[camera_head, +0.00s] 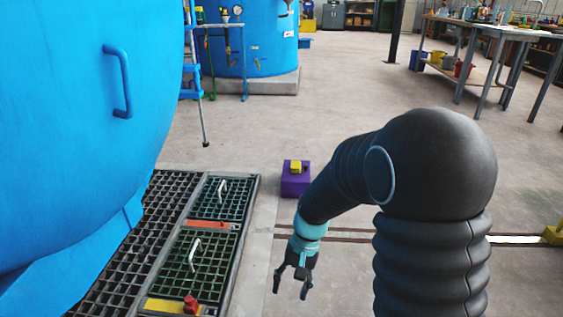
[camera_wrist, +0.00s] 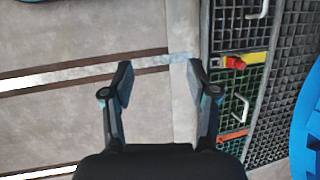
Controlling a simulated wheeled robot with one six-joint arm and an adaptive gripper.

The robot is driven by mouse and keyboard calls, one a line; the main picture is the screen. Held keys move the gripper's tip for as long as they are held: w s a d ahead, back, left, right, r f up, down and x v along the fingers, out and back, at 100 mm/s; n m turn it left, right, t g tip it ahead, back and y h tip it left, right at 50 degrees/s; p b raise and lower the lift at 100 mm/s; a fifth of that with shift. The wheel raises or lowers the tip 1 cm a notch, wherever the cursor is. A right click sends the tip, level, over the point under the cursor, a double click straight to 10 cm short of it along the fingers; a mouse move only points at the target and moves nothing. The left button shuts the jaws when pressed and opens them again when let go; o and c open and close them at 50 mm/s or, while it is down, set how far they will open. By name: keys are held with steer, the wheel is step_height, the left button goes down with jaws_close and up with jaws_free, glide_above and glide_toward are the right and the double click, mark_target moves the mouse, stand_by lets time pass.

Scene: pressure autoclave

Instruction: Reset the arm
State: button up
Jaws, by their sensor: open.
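My gripper (camera_head: 290,284) hangs at the end of my black-sleeved arm in the head view, pointing down over the bare floor just right of the floor grating. Its two dark fingers are apart with nothing between them. In the wrist view my gripper (camera_wrist: 158,82) is also open and empty, with concrete floor and a floor strip showing beyond the fingers. My arm is bent, reaching left and down from its thick upright part.
A large blue vessel (camera_head: 85,110) with a handle stands at left beside the floor grating (camera_head: 160,215). A red valve (camera_head: 191,304) sits on the grating's near end. A purple block (camera_head: 295,183) stands beyond my gripper. Workbenches (camera_head: 500,32) are at the back right; the middle floor is clear.

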steer(key=s+d+r+t+h+p, duration=0.1)
steer(key=s+d+r+t+p, duration=0.1)
steer(key=r, duration=0.7)
steer(key=s+d+r+t+h+p, duration=0.1)
steer(key=s+d+r+t+p, duration=0.1)
steer(key=s+d+r+t, duration=0.2)
steer(key=s+d+r+n+t+p, duration=0.1)
steer(key=s+d+r, duration=0.6)
steer(key=r, duration=0.7)
steer(key=shift+s+d+t+h+p, duration=0.25)
steer(key=shift+s+t+h+p, duration=0.2)
steer(key=shift+t+p, duration=0.35)
